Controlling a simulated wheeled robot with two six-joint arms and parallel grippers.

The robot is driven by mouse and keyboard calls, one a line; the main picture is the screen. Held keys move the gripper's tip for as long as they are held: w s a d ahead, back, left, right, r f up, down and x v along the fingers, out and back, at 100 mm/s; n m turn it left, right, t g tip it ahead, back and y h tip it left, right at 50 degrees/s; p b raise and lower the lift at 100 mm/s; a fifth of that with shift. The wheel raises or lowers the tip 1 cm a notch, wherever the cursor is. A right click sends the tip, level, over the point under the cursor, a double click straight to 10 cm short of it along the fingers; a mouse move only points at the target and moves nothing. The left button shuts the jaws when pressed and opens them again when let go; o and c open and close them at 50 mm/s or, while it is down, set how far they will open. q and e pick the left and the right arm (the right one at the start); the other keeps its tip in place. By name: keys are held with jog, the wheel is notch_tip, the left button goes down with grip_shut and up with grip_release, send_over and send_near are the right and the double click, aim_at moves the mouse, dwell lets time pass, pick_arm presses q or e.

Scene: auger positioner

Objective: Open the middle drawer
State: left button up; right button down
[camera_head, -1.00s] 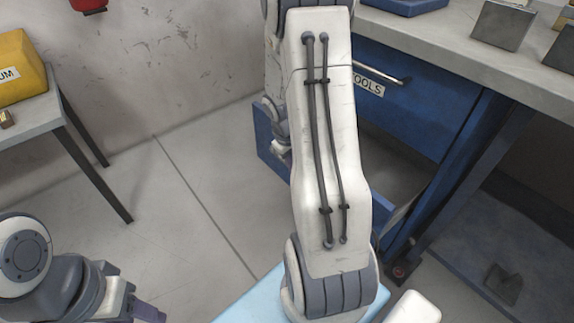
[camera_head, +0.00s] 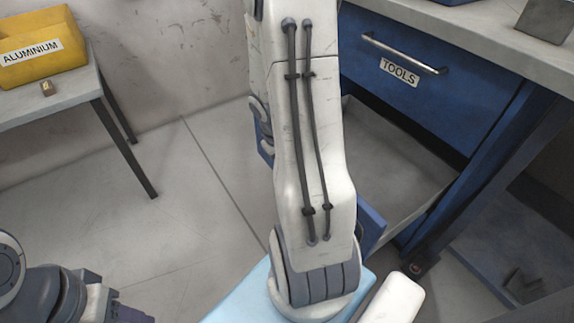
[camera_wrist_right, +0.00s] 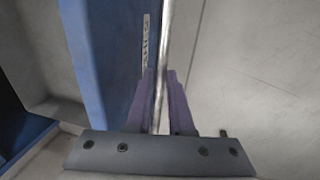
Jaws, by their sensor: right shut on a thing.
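The middle drawer (camera_head: 372,226) is pulled out below the blue top drawer (camera_head: 440,85) labelled TOOLS, and its grey inside shows. My right arm hides much of its front. In the right wrist view its blue front (camera_wrist_right: 105,60) carries a label too blurred to read. My right gripper (camera_wrist_right: 160,73) has its purple fingers on both sides of the drawer's metal bar handle (camera_wrist_right: 166,35), shut on it. In the head view the right gripper is hidden behind my arm. My left gripper (camera_head: 112,310) is partly cut off at the bottom left, away from the drawer; its jaw opening is unclear.
A grey worktop (camera_head: 470,35) covers the cabinet, with a metal block (camera_head: 543,20) on it. A side table (camera_head: 60,103) at left holds a yellow ALUMINIUM bin (camera_head: 40,50) and a small block (camera_head: 47,88). The floor (camera_head: 190,220) between is clear.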

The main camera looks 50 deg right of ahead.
jog(key=shift+s, duration=0.15)
jog(key=c, duration=0.8)
grip_release()
jog(key=r+p, duration=0.1)
jog(key=r, duration=0.2)
jog(key=a+r+p, duration=0.1)
jog(key=r+p, duration=0.1)
jog(key=r, duration=0.2)
jog(key=a+r+p, duration=0.1)
jog(key=r+p, duration=0.1)
jog(key=r, duration=0.1)
jog(key=shift+w+r, duration=0.15)
jog(key=shift+w, duration=0.2)
